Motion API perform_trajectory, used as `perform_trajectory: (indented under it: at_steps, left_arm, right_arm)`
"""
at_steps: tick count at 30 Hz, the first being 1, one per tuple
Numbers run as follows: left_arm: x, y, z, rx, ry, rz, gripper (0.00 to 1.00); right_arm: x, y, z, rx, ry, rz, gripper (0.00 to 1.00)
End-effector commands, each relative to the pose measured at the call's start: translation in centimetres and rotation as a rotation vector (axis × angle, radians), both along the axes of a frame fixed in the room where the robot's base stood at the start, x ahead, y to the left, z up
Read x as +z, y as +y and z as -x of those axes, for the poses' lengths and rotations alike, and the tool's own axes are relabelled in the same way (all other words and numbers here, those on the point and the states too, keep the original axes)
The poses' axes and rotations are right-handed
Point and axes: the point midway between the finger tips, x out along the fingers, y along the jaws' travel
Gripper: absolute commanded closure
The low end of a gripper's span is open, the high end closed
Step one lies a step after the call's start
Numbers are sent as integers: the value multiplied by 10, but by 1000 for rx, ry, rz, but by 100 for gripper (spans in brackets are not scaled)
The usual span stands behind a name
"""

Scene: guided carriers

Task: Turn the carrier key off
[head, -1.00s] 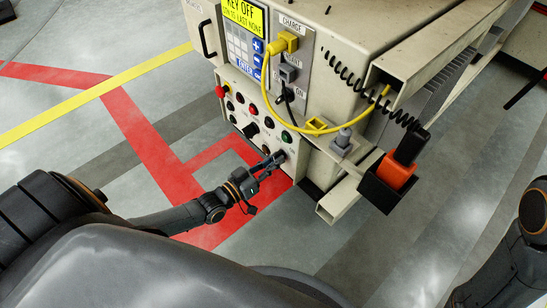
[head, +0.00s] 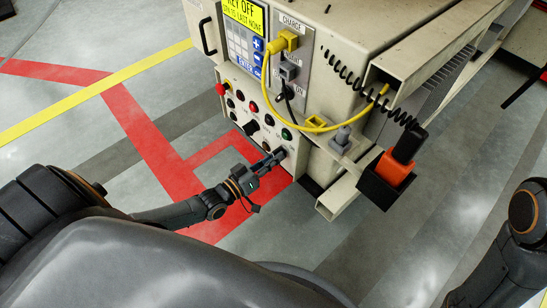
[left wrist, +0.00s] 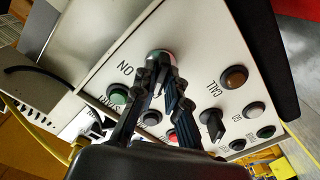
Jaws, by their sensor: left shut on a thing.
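The carrier (head: 330,60) is a beige cabinet with a screen (head: 243,14) that reads "KEY OFF". Its lower front panel bears the key switch, a round metal piece (left wrist: 160,56) beside the word "ON" in the left wrist view. My left gripper (head: 279,154) reaches this panel at its lower right corner in the head view. Its two dark fingers (left wrist: 162,78) are shut on the key at the switch and hide most of it, so the key's angle cannot be read. My right arm shows at the right edge of the head view, without its gripper.
Near my left gripper are a green button (left wrist: 117,95), a black selector knob (left wrist: 213,124) and several other buttons. A red stop button (head: 221,89) is at the panel's upper left. A yellow cable (head: 322,128) loops down above my gripper.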

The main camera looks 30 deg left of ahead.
Motion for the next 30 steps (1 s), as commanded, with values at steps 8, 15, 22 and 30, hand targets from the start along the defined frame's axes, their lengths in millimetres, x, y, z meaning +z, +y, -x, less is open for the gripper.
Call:
perform_trajectory:
  at_steps: [8, 15, 22, 30]
  left_arm:
    - [0, 0, 0, 0, 0, 1, 65]
    - [-1, 2, 5, 0, 1, 0, 65]
    - [-2, 15, 44, -1, 5, -2, 65]
    - [-1, 33, 94, -1, 3, 0, 65]
  right_arm:
    - [0, 0, -1, -1, 4, 1, 60]
    - [0, 0, -3, -2, 7, 0, 60]
    - [0, 0, -2, -1, 4, 0, 60]
    - [0, 0, -1, -1, 3, 0, 60]
